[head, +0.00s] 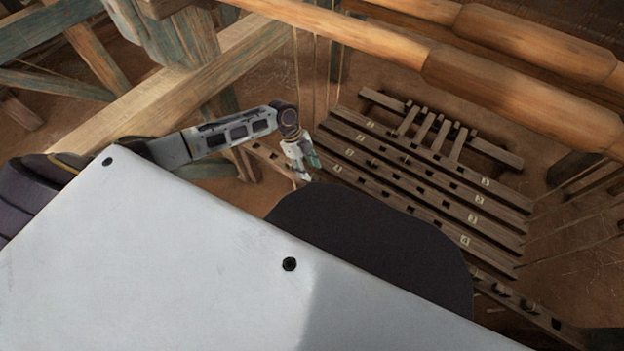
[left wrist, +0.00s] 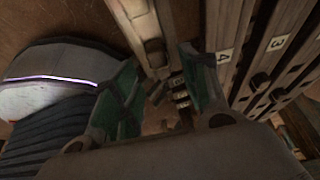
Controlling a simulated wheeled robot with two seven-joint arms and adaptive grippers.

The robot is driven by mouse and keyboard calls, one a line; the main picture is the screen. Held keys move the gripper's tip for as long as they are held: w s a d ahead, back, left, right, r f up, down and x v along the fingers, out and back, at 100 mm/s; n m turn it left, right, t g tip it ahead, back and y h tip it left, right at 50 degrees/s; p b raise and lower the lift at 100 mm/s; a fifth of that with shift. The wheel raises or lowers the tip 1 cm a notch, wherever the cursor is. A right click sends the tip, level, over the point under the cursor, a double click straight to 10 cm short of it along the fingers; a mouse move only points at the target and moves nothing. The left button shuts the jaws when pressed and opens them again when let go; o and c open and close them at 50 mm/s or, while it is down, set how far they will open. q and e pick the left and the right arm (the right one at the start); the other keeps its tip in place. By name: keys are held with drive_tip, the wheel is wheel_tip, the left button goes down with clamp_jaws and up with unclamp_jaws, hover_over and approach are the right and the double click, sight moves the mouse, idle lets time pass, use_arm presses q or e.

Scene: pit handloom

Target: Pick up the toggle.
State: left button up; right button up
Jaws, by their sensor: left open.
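My left gripper (head: 304,170) is above the near left end of the numbered wooden bars. In the left wrist view its two green-padded fingers (left wrist: 160,72) are apart, with nothing held between them. The toggle is too small to pick out in the head view. My right gripper is out of view.
Parallel wooden bars (head: 430,170) with square holes and number tags lie to the right of the left gripper. Thin cords (head: 297,75) hang close beside it. Thick wooden rollers (head: 510,90) cross above, and a timber frame (head: 170,90) stands at the left.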

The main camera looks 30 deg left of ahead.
sight(312, 176)
use_arm(q)
drive_tip(key=shift+b+x, duration=0.7)
drive_tip(key=shift+x, duration=0.85)
drive_tip(key=c, duration=1)
